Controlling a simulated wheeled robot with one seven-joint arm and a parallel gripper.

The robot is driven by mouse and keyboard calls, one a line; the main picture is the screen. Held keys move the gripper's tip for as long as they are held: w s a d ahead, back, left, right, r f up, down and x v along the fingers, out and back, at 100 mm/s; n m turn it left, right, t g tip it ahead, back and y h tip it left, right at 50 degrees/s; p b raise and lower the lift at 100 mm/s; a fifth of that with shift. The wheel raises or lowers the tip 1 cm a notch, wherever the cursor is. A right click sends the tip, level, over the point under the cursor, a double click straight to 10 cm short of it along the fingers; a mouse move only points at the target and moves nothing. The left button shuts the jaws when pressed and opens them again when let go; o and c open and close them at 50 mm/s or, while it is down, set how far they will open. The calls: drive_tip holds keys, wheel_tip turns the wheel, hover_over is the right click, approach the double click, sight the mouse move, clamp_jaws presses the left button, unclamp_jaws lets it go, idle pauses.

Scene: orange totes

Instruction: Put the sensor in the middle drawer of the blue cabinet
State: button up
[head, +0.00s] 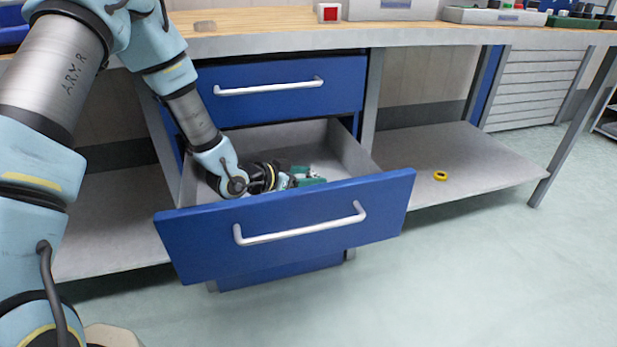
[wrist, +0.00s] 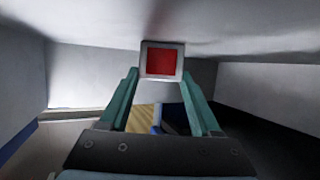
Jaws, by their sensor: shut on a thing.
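The blue cabinet has a shut top drawer (head: 280,88) and a middle drawer (head: 335,228) that is pulled well out. My gripper (head: 308,176) is down inside the open middle drawer, below its rim. In the wrist view, the teal fingers of my gripper (wrist: 161,75) are shut on a small white box with a red square face, apparently the sensor (wrist: 162,61). The drawer's grey inner walls surround it. In the head view the held sensor is mostly hidden by the fingers, and I cannot tell whether it touches the drawer floor.
The wooden bench top (head: 250,22) runs above the cabinet. A similar white box with a red face (head: 328,12) stands on it. A lower shelf (head: 470,165) to the right bears a yellow ring (head: 440,176). The floor in front of the drawer is clear.

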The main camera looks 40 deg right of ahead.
drive_tip(key=o, duration=1.4)
drive_tip(key=shift+a+r, duration=0.15)
drive_tip(key=p+v, duration=0.2)
drive_tip(key=v, duration=0.9)
drive_tip(key=shift+s+a+r, duration=0.1)
drive_tip(key=shift+a+r, duration=0.05)
drive_tip(key=shift+a, duration=0.15)
